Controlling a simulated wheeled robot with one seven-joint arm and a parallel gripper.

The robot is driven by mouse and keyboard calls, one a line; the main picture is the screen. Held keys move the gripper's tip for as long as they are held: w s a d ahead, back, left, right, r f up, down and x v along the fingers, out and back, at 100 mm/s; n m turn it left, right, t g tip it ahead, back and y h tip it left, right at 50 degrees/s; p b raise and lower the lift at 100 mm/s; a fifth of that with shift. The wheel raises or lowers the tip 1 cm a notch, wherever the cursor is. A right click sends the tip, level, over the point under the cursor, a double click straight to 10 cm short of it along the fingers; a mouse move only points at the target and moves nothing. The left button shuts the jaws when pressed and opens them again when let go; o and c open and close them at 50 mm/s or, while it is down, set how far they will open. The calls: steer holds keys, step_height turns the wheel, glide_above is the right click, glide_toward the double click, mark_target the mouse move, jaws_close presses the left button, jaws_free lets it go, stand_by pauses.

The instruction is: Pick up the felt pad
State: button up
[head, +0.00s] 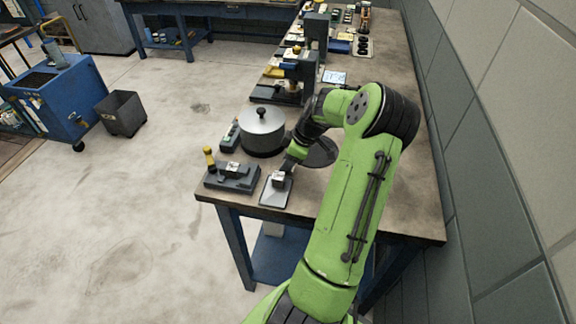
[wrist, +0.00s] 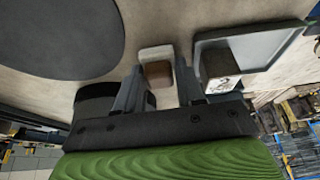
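My gripper (wrist: 160,78) is low over the near end of the workbench, its two fingers apart. Between and just past the fingertips in the wrist view is a small block, white on one part and brown on the other, which looks like the felt pad (wrist: 156,53). A little bench shows beside the brown part, so I see no clear grip on it. In the head view, my gripper (head: 289,166) is beside the small grey tray and in front of the lidded pot; I cannot make out the pad there.
A grey tray (head: 268,200) with a small block on it is close by, also in the wrist view (wrist: 279,40). A dark round plate (head: 325,154) lies on the other side. A lidded metal pot (head: 262,134) and a yellow-knobbed fixture (head: 232,179) stand on the workbench (head: 395,190).

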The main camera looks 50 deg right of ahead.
steer(key=c, duration=0.3)
step_height(320, 180, up, 10)
steer(key=shift+r+p, duration=0.1)
steer(key=shift+p, duration=1)
steer(key=shift+c, duration=0.2)
steer(key=o, duration=0.4)
steer(key=shift+c, duration=1.4)
steer(key=shift+a, duration=0.1)
